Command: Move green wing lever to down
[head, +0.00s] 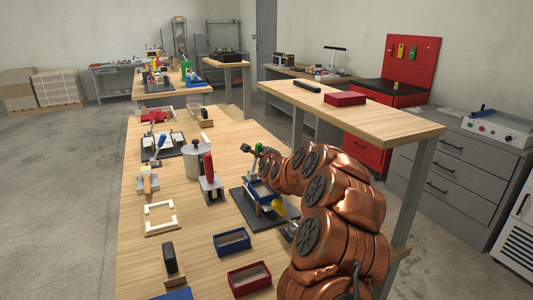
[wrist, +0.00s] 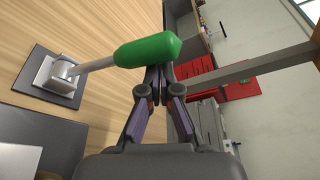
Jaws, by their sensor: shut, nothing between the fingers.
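The green wing lever (wrist: 148,50) shows in the wrist view as a green grip on a metal rod, which rises from a pale pivot block (wrist: 57,75) on a dark plate. My gripper (wrist: 160,70) has its two fingers closed together, with the tips right at the grip's right half. The grip covers the very tips, and I cannot tell whether they touch it. In the head view a small piece of the green lever (head: 258,147) shows beside my copper-coloured arm, which hides much of the gripper.
A blue-framed fixture (head: 262,197) with a yellow part (head: 279,207) stands close to my arm on a dark plate. A red-handled clamp (head: 210,178) and a grey pot (head: 197,162) are left of it. Blue (head: 233,241) and red (head: 249,280) trays lie in front.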

